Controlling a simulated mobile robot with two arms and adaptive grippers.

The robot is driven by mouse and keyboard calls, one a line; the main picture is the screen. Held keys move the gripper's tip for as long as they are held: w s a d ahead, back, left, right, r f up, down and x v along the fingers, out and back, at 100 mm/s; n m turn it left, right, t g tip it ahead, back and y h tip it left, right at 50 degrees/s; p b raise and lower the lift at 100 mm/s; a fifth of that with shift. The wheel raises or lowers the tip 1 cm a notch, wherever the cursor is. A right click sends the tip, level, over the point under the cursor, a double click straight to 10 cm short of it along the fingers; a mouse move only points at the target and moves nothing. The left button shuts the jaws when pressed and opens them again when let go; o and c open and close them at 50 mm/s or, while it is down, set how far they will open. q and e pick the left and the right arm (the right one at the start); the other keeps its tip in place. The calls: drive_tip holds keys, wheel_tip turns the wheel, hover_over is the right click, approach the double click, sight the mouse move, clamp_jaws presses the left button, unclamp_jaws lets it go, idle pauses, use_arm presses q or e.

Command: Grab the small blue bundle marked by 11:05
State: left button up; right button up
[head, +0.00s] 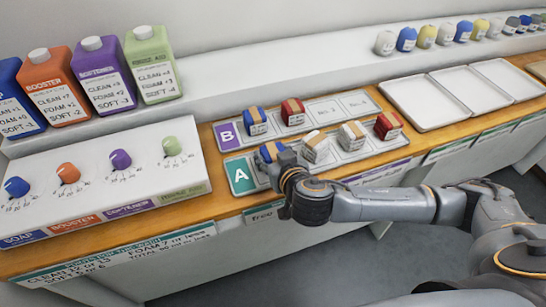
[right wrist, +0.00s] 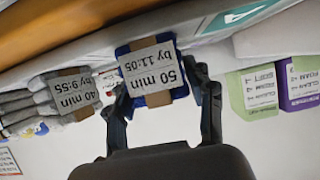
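The small blue bundle (head: 268,152) with a brown band sits in the first place of tray A (head: 240,179), beside the green A label. In the right wrist view the blue bundle (right wrist: 180,90) shows upside down, its tag reading "50 min by 11:05". My right gripper (head: 286,162) is right at this bundle and partly hides it in the head view. In the right wrist view my right gripper (right wrist: 160,88) is open, one finger on each side of the bundle's near part. Contact cannot be told. My left gripper is not in view.
Tray A also holds white bundles (head: 316,148) and a red one (head: 388,125). Tray B behind holds another blue bundle (head: 255,121) and a red one (head: 293,112). A dispenser with knobs (head: 121,160) stands left; empty white trays (head: 425,103) lie right.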

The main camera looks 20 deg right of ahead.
drive_tip(key=shift+c, duration=0.9)
